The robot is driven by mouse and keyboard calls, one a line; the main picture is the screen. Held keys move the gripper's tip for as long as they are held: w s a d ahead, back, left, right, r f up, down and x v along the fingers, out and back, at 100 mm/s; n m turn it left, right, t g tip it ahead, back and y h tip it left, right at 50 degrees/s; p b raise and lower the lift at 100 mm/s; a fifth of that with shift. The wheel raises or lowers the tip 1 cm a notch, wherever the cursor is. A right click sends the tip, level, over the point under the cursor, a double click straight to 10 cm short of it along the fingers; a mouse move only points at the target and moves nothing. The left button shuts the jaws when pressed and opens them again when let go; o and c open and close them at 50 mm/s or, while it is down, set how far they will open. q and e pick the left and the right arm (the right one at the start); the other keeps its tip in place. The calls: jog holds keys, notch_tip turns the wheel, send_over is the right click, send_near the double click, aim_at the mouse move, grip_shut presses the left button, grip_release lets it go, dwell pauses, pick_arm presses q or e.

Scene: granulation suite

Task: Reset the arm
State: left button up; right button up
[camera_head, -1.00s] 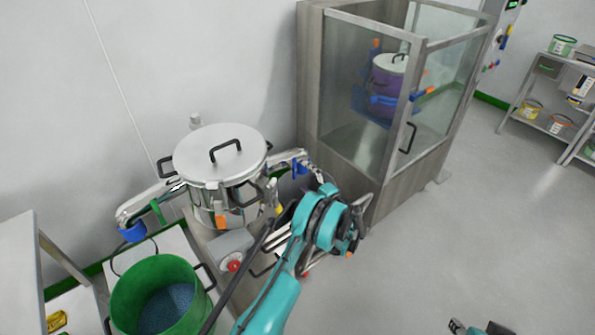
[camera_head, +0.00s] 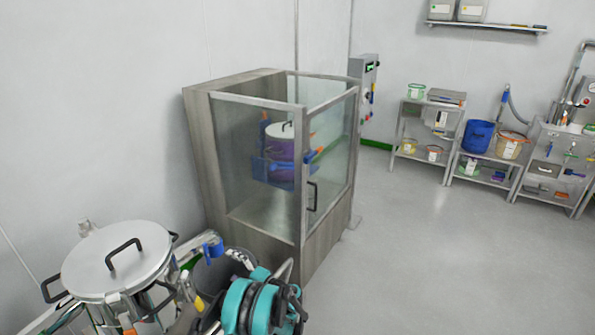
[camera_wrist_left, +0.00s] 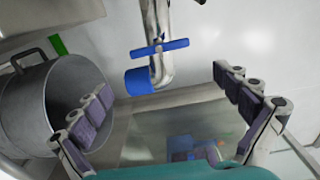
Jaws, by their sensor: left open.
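My left arm shows its teal joints at the bottom of the head view. My left gripper (camera_head: 262,264) is partly hidden there, beside the lidded steel vessel. In the left wrist view the gripper (camera_wrist_left: 164,92) has its two padded fingers spread wide with nothing between them touching the pads. A pipe with a blue lever and blue end (camera_wrist_left: 138,82) shows beyond the fingers. A grey pot (camera_wrist_left: 22,112) lies in view by the left finger; I cannot tell whether they touch. My right gripper is not in view.
The steel vessel (camera_head: 112,258) stands lower left. A glass-sided cabinet (camera_head: 196,140) with a purple container (camera_head: 282,148) inside stands close beyond my gripper. Shelves with buckets (camera_head: 480,137) stand at the back right. The floor (camera_head: 425,260) on the right is clear.

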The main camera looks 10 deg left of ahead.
pick_arm(q)
jog(key=s+d+r+n+h, duration=0.25)
jog(key=s+r+h, duration=0.65)
jog(key=r, duration=0.6)
jog(key=s+d+h, duration=0.2)
jog(key=s+d, duration=0.2)
jog(key=s, duration=0.4)
jog(key=s+d+n+h, duration=0.1)
jog(key=s+d+h, duration=0.2)
jog(key=s, duration=0.6)
jog(key=s+d+n+h, duration=0.1)
jog(key=s+d+h, duration=0.1)
jog(key=s+d, duration=0.4)
jog(key=s, duration=0.2)
jog(key=shift+s+d+r, duration=0.15)
jog(key=shift+s+d, duration=0.2)
